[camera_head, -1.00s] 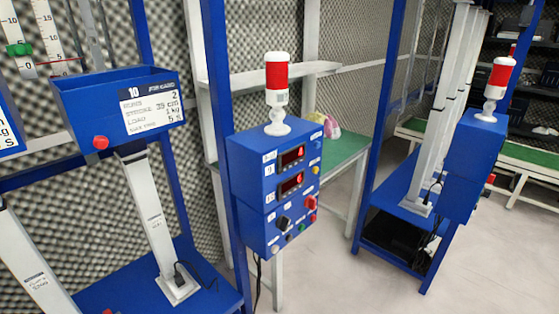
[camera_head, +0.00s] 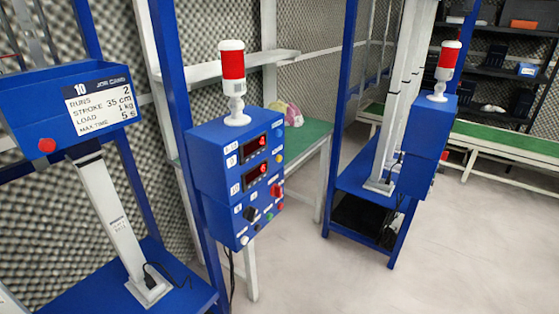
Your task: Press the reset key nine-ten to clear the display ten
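A blue control box (camera_head: 208,178) hangs on a blue post in the middle, its front turned to the right. Its upper display (camera_head: 255,146) and lower display (camera_head: 256,172) each show a lit red figure, too small to read surely. The tag 9 (camera_head: 232,161) is by the upper display and the tag 10 (camera_head: 235,188) by the lower one. Below are a black knob (camera_head: 250,214), a red knob (camera_head: 277,191), a green button (camera_head: 269,216) and a white button (camera_head: 244,240). The key labels are too small to read. My gripper is not in view.
A blue box with job card 10 (camera_head: 99,100) and a red button (camera_head: 47,145) stands at left. A red-and-white lamp (camera_head: 232,66) tops the control box. A second blue box (camera_head: 425,135) is at right. A green table (camera_head: 308,141) stands behind. The floor at right is clear.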

